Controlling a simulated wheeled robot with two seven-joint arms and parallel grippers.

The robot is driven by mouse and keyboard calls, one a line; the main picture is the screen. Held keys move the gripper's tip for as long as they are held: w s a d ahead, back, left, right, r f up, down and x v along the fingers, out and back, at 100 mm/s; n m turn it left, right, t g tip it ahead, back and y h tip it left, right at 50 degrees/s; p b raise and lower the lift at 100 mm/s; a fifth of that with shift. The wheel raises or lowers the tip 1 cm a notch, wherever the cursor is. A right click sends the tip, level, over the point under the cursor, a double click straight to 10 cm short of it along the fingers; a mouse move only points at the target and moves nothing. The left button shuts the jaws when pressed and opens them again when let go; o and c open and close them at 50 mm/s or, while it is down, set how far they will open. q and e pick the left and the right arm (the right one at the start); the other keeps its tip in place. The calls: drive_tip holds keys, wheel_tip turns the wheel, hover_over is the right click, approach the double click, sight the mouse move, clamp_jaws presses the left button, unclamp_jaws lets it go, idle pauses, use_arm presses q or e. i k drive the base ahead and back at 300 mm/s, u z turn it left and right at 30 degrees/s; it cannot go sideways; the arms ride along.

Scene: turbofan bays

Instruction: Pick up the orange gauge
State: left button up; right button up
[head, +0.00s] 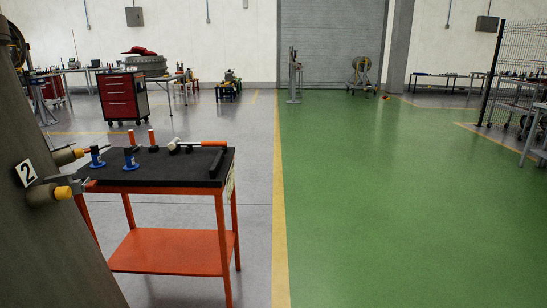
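No dial gauge can be made out in the head view. Two small upright orange pieces with dark bases, one on the left (138,138) and one on the right (152,138), stand at the back of the black-topped orange cart (190,180). Either could be the orange gauge; they are too small to tell. A hammer-like tool with an orange handle (214,143) lies to their right on the same top. Neither of my grippers is in view.
Two blue pieces (97,157) (130,160) and a black bar (216,163) are also on the cart. A dark pillar marked 2 (60,240), with yellow-capped stubs, blocks the left. The green floor (400,200) at right is clear. A red drawer cabinet (122,97) stands behind.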

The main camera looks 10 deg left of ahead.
sight(152, 132)
drive_tip(key=i, duration=6.1)
drive_tip(key=u, duration=3.1)
drive_tip(key=i, duration=2.85)
drive_tip(key=u, duration=2.7)
